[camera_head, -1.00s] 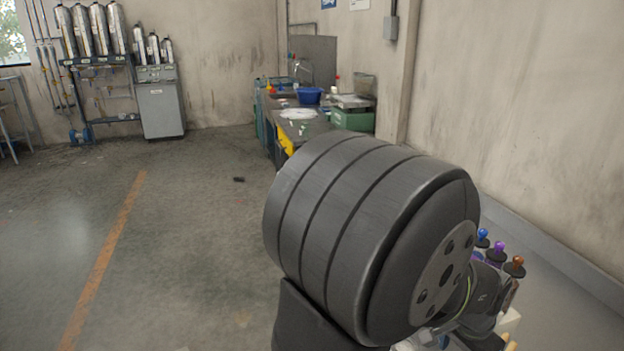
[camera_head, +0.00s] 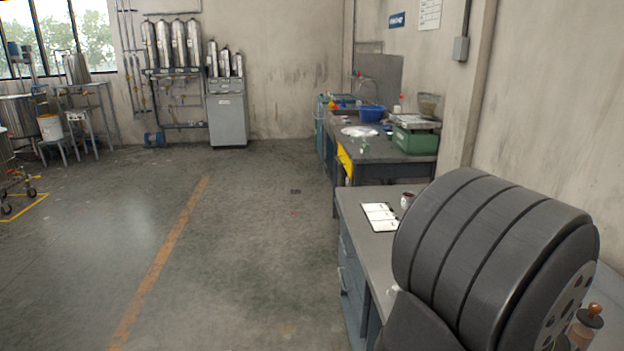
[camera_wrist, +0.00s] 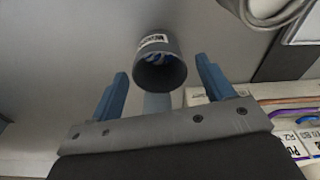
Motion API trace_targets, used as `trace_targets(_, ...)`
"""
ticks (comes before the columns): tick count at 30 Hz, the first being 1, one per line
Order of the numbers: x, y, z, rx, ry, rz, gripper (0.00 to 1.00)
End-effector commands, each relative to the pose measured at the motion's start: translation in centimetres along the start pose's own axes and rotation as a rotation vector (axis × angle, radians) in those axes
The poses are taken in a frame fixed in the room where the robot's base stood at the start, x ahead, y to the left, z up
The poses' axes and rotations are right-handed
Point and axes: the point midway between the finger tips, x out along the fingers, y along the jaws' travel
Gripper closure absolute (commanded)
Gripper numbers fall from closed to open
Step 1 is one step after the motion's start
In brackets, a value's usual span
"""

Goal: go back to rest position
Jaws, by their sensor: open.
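My gripper (camera_wrist: 163,85) shows in the wrist view with its two blue fingers spread apart and nothing held between them. A grey cup-like container (camera_wrist: 160,68) with a white label lies beyond the fingertips, in the gap as seen from the wrist; its dark open mouth faces the camera. I cannot tell how far it is from the fingers. In the head view my large dark arm joint fills the lower right, and the gripper itself is not visible there.
A grey workbench (camera_head: 352,212) with an open notebook (camera_head: 380,217) and a small jar (camera_head: 406,201) stands beside my arm. Behind it is a second bench with a blue basin (camera_head: 371,113) and a green scale (camera_head: 414,141). A brown-knobbed item (camera_head: 588,322) is at lower right.

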Motion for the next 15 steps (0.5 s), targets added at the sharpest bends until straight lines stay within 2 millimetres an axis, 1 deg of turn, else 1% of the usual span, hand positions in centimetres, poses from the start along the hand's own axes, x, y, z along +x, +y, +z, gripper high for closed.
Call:
trace_targets(4, 0.6, 0.0, 0.1, 0.0, -0.002, 0.0, 0.26)
trace_targets(8, 1.8, 0.0, 0.3, 0.0, -0.002, 0.0, 0.26)
trace_targets(9, 0.8, 0.0, 0.1, 0.0, 0.005, -0.001, 0.26)
trace_targets(15, -2.8, 0.0, 0.1, 0.0, 0.005, -0.001, 0.26)
